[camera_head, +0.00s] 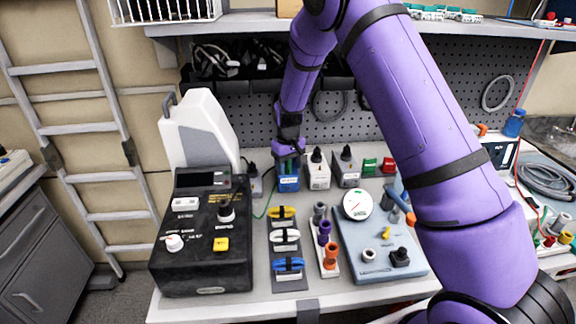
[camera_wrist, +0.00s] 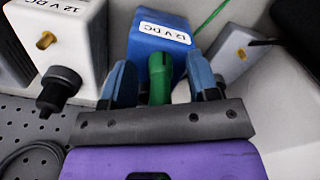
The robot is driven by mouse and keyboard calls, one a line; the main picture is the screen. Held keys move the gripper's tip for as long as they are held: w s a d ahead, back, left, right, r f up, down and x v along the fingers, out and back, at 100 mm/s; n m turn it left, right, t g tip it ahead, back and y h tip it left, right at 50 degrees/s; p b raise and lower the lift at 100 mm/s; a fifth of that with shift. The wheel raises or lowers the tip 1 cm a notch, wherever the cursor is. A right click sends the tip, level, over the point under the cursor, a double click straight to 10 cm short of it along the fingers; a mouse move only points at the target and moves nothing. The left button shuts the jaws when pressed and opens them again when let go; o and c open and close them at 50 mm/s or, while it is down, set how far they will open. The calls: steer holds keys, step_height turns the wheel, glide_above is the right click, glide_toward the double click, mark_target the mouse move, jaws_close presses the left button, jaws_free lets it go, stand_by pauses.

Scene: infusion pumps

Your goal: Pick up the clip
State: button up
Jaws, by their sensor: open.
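A green piece (camera_wrist: 160,78), which looks like the clip, stands up against the blue box marked 12 V DC (camera_wrist: 160,32) in the wrist view. My gripper (camera_wrist: 161,80) is open, with one blue finger on each side of it and a visible gap on both sides. The green piece's far end is hidden against the box. In the head view my gripper (camera_head: 288,157) is just above the blue box (camera_head: 288,183), and the green piece cannot be made out there.
A white box (camera_head: 317,172) and a grey box (camera_head: 347,167) stand close on the right. A tall white unit (camera_head: 199,135) and a black control box (camera_head: 203,240) are on the left. A rack of coloured clips (camera_head: 287,246) lies in front. A pegboard (camera_head: 390,118) is behind.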

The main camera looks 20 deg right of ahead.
steer(key=c, duration=1)
steer(key=shift+r, duration=0.1)
